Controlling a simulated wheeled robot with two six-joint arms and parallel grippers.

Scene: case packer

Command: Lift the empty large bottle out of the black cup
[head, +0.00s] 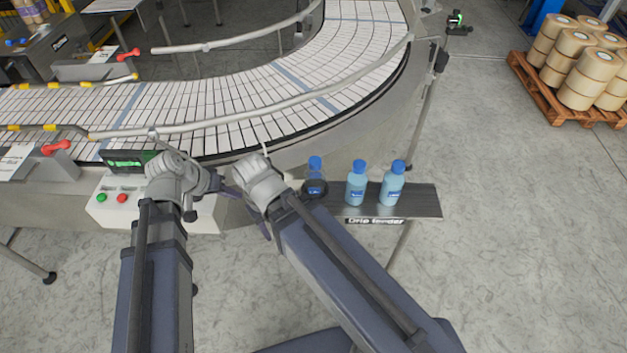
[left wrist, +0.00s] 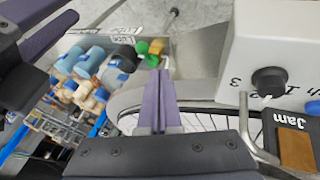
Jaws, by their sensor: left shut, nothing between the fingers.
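The large bottle (head: 315,170) has a blue cap and looks clear and dark. It stands upright in the black cup (head: 315,187), at the left end of the shelf labelled "Drip feeder". My left gripper (head: 236,194) is left of the cup and apart from it, partly behind my right arm. Its fingers (left wrist: 160,103) are shut and empty in the left wrist view. My right gripper is mostly hidden behind its arm in the head view. A purple finger, apparently its own (left wrist: 48,35), shows at the upper left of the left wrist view; its opening cannot be told.
Two filled light-blue bottles, (head: 356,185) and (head: 392,184), stand right of the cup on the dark shelf (head: 425,200). A curved conveyor (head: 290,90) runs behind. A white control box (head: 110,205) with buttons is at left. A pallet of rolls (head: 545,95) stands far right.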

